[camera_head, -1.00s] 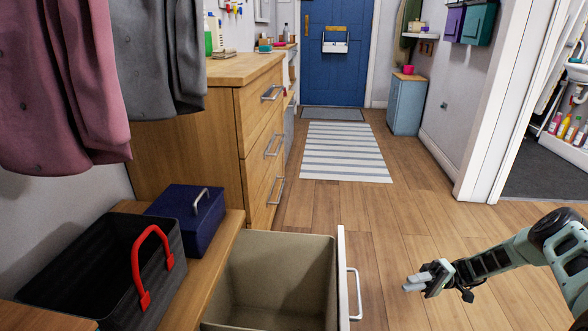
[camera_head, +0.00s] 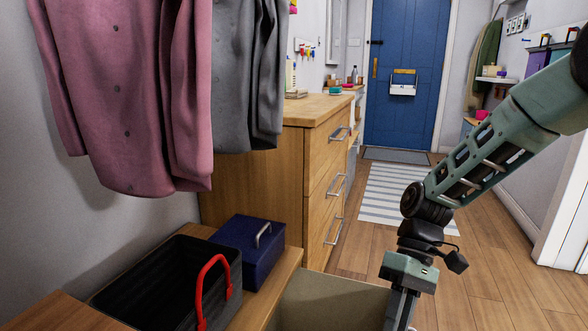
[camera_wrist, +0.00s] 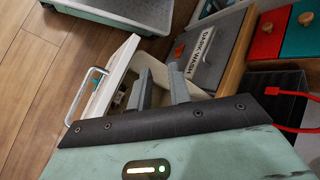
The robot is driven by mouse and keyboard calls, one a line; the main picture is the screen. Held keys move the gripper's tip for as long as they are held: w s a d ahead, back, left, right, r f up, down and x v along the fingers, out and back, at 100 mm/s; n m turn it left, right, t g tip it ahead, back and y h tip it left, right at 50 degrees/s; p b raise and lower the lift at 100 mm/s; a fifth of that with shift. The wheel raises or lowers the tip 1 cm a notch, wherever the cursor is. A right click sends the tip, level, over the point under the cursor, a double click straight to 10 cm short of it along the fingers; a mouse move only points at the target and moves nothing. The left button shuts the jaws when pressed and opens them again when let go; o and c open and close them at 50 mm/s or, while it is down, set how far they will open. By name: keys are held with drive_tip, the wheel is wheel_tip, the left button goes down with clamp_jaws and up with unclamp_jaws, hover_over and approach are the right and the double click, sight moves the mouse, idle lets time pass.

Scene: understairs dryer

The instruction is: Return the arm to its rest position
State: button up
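My gripper (camera_head: 400,308) points down at the bottom edge of the head view, in front of the right part of the pulled-out drawer (camera_head: 325,300). My arm reaches down to it from the upper right. Its fingertips are cut off there. In the wrist view, the two grey fingers of my gripper (camera_wrist: 160,72) stand apart with nothing seen held between them. Beyond them is the white drawer front (camera_wrist: 108,75) with its bar handle.
A black basket (camera_head: 115,285) with a red handle and a blue box (camera_head: 243,250) sit on the wooden bench. Coats (camera_head: 130,90) hang above. A wooden chest of drawers (camera_head: 285,165) stands behind. The wrist view shows a grey lid labelled "DARK WASH" (camera_wrist: 200,55). Floor right is clear.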

drive_tip(key=s+a+r+n+t+h, duration=0.15)
drive_tip(key=s+r+t, duration=0.25)
drive_tip(key=s, duration=0.4)
drive_tip(key=s+a+r+n+t+h, duration=0.1)
drive_tip(key=s+a+r+t+h, duration=0.2)
drive_tip(key=s, duration=0.6)
wheel_tip(320, 180, up, 36)
drive_tip(key=d+p, duration=0.1)
drive_tip(key=p, duration=3.4)
drive_tip(key=shift+w+m+y+p, duration=0.35)
drive_tip(key=shift+w+y+p, duration=0.05)
drive_tip(key=shift+y, duration=0.05)
drive_tip(key=shift+f, duration=0.1)
